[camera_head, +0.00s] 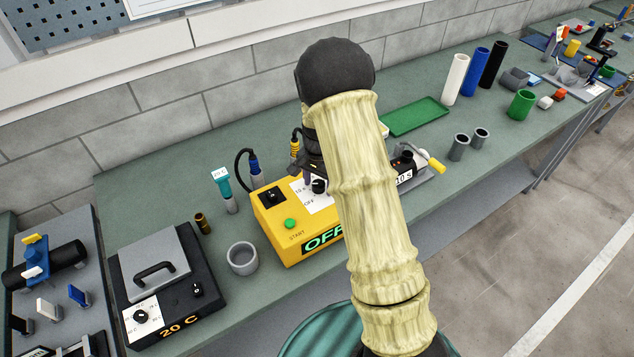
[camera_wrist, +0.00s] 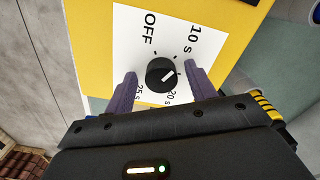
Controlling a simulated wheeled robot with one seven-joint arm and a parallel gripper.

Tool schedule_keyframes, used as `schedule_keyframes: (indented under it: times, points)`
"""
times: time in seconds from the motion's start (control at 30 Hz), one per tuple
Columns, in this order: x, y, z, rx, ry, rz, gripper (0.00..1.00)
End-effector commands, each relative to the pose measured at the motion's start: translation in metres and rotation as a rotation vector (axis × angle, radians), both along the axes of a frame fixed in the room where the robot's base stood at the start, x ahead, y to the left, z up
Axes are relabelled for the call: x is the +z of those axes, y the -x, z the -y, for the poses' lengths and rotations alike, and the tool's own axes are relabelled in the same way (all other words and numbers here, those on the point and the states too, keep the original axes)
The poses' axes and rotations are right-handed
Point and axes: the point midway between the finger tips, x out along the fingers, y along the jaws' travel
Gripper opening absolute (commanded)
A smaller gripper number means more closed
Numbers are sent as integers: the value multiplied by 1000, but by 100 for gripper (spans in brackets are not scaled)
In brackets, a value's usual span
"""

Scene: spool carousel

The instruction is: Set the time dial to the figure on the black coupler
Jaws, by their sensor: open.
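The time dial (camera_wrist: 161,74) is a black knob with a white mark on a white plate of the yellow box (camera_head: 281,240). The plate reads OFF, 10 s, 20 s and 25 s; I cannot tell for sure which figure the mark meets. The box's display (camera_head: 322,240) reads OFF. My gripper (camera_wrist: 160,85) is open, its purple fingers on either side of the dial; contact is unclear. In the head view a white label (camera_head: 404,177) right of my arm seems to read 10 s. A black part (camera_head: 408,156) sits above it; whether this is the black coupler is unclear.
A blue coupler (camera_head: 255,167) and a yellow one (camera_head: 295,147) with cables stand behind the box. A teal post labelled 20 C (camera_head: 226,191) and a grey cup (camera_head: 242,259) are left of it. A hotplate (camera_head: 153,264) stands further left.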

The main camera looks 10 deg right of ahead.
Motion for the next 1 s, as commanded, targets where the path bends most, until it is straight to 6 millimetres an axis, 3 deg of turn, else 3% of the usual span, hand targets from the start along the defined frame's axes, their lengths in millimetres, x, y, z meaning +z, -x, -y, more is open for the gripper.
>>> schedule_keyframes:
  times: [0.17,0.33,1.0]
  points:
    - [4,-1,0,1,0,1,56]
    - [22,-1,-1,2,-1,5,56]
    - [152,0,0,1,0,4,56]
